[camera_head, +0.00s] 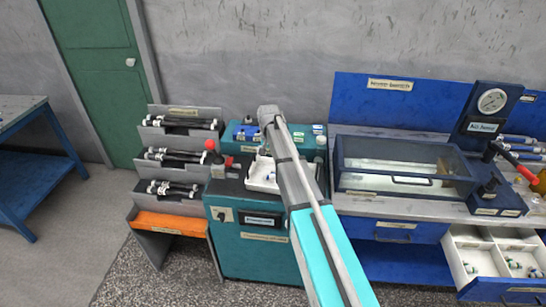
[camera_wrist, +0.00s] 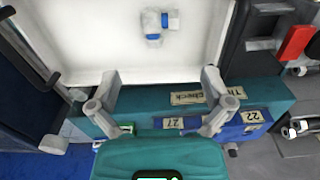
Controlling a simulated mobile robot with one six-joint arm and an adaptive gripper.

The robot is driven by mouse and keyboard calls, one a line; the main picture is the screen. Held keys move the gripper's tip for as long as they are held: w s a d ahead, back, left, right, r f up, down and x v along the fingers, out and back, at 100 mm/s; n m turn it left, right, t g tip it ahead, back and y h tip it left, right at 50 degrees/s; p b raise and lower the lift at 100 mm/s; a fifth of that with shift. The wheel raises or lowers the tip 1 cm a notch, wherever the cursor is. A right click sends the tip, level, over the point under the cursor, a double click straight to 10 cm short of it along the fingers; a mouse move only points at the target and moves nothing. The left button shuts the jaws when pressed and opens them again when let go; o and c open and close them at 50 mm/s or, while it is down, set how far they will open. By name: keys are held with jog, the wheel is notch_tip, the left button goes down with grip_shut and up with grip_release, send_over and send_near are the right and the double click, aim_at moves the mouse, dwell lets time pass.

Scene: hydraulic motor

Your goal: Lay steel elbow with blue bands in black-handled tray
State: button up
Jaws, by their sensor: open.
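The steel elbow with blue bands (camera_wrist: 154,26) lies on the floor of a white tray (camera_wrist: 90,45) in the wrist view. The white tray also shows in the head view (camera_head: 258,184), on a teal cabinet, partly hidden by my arm. A black bar like a handle (camera_wrist: 44,70) shows at the left in the wrist view; I cannot tell whether it belongs to the tray. My gripper (camera_wrist: 160,80) is open and empty, its fingers spread over the tray's edge, apart from the elbow. In the head view my arm hides the gripper.
A teal box with labels (camera_wrist: 140,103) stands beside the tray's edge under my fingers. A glass-topped case (camera_head: 400,165) stands right of the tray. Grey racks of black cylinders (camera_head: 180,155) stand left. An open drawer (camera_head: 490,262) holds small fittings.

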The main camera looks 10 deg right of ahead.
jog(key=shift+r+p, duration=0.65)
jog(key=shift+r, duration=0.3)
jog(key=s+d+n, duration=0.1)
jog(key=s+n, duration=0.3)
jog(key=s, duration=2.4)
jog(key=shift+s+d+n, duration=0.25)
jog(key=shift+d+n, duration=0.05)
jog(key=shift+d, duration=0.05)
